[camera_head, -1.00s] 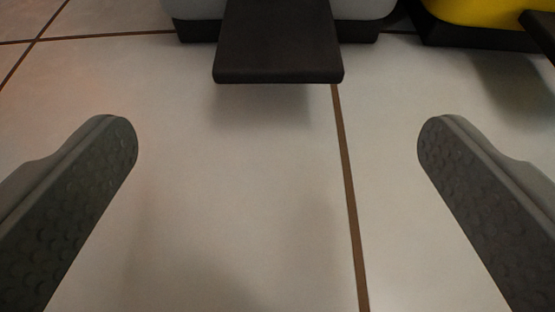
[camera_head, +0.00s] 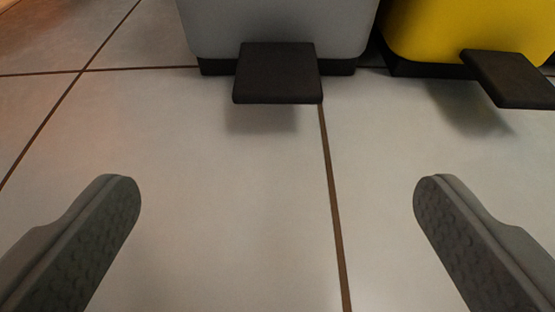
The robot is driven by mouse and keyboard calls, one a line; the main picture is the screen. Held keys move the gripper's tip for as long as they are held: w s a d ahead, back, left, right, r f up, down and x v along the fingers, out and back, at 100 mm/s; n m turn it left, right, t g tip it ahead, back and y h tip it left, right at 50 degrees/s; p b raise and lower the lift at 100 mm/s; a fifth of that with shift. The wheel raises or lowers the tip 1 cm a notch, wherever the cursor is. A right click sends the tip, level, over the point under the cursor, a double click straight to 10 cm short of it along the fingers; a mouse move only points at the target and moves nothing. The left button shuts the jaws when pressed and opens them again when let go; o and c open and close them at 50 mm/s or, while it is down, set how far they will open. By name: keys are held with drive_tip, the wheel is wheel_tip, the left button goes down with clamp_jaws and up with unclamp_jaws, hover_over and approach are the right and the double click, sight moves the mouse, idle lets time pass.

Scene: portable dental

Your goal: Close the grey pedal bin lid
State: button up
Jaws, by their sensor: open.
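The lower body of the grey pedal bin (camera_head: 278,22) stands at the top middle of the view, on a dark base. Its black pedal (camera_head: 277,75) sticks out toward me above the floor and casts a shadow below. The bin's lid is outside the frame, so I cannot tell how it stands. My gripper (camera_head: 278,195) is open and empty, its two fingers wide apart at the lower left and lower right. It is on the near side of the pedal, apart from it, with the pedal roughly centred between the fingers.
A yellow bin (camera_head: 460,25) with its own black pedal (camera_head: 510,80) stands close to the right of the grey bin. The pale tiled floor (camera_head: 220,200) with brown joints is clear in front of both bins and at the left.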

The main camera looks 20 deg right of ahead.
sight(277, 69)
drive_tip(key=x, duration=0.6)
drive_tip(key=r+x, duration=0.1)
drive_tip(key=x, duration=1.2)
drive_tip(key=shift+w+d+r, duration=0.1)
drive_tip(key=shift+w+r, duration=0.1)
drive_tip(key=shift+w, duration=0.1)
drive_tip(key=c, duration=1.4)
drive_tip(key=shift+s+f, duration=0.15)
drive_tip(key=shift+f, duration=0.25)
drive_tip(key=o, duration=1.4)
drive_tip(key=v, duration=1.7)
drive_tip(key=shift+s, duration=0.2)
